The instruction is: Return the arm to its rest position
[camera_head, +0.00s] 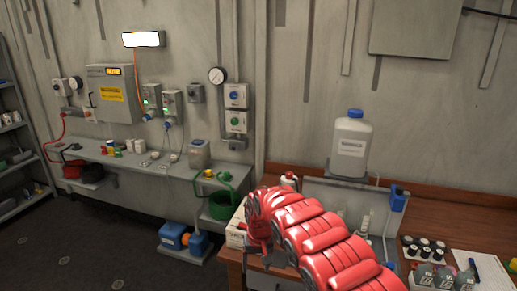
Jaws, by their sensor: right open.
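My right arm, in red ribbed padding, comes in from the bottom right and reaches over the front left part of the wooden desk (440,208). Its gripper (256,228) is at the far end of the arm, above the desk's left end beside a small white box (237,228). The gripper is open, and nothing shows held in it. The fingers are small and partly hidden by the red padding. My left gripper is not in view.
A grey stand with a white jug (350,145) rises behind my arm. Dark-capped vials (424,248), grey bottles (447,276) and a paper sheet (487,268) lie to its right. A grey wall shelf (135,160) is at the left; open floor (90,240) lies before it.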

